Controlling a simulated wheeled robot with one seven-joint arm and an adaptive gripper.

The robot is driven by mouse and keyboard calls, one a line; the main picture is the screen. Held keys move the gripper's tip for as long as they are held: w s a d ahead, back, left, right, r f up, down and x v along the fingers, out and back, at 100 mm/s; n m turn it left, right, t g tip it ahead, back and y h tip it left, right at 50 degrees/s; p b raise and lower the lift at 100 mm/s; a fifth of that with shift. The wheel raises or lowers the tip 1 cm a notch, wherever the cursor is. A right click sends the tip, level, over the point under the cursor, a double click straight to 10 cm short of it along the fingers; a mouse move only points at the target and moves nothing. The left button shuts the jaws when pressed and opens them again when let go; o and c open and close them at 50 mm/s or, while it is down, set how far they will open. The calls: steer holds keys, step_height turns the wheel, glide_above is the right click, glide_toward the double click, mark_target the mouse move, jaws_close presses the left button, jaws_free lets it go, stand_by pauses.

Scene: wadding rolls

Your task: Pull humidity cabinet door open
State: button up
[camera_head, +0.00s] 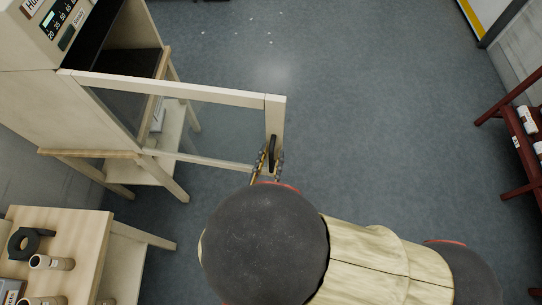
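The humidity cabinet (30,95) stands at the upper left, a pale wooden box with a display panel on its top part. Its door (185,91), a pale wooden frame with a clear pane, stands swung well out from the cabinet, leaving the dark interior (135,62) partly in view. A dark handle (273,147) is on the door's free end. My gripper (266,163) has its fingers on either side of this handle and looks shut on it. My own wrist and arm hide the rear of the gripper.
A small wooden table (83,232) at the lower left holds wadding rolls (50,262) and a dark ring-shaped object (28,243). A dark red rack (508,110) with white rolls stands at the right edge. The grey floor between is mostly clear, with small white scraps at the back.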

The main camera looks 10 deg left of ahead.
step_height(320, 180, up, 10)
steer(key=shift+f, duration=0.1)
stand_by(0.6)
steer(key=shift+s, duration=0.1)
stand_by(0.4)
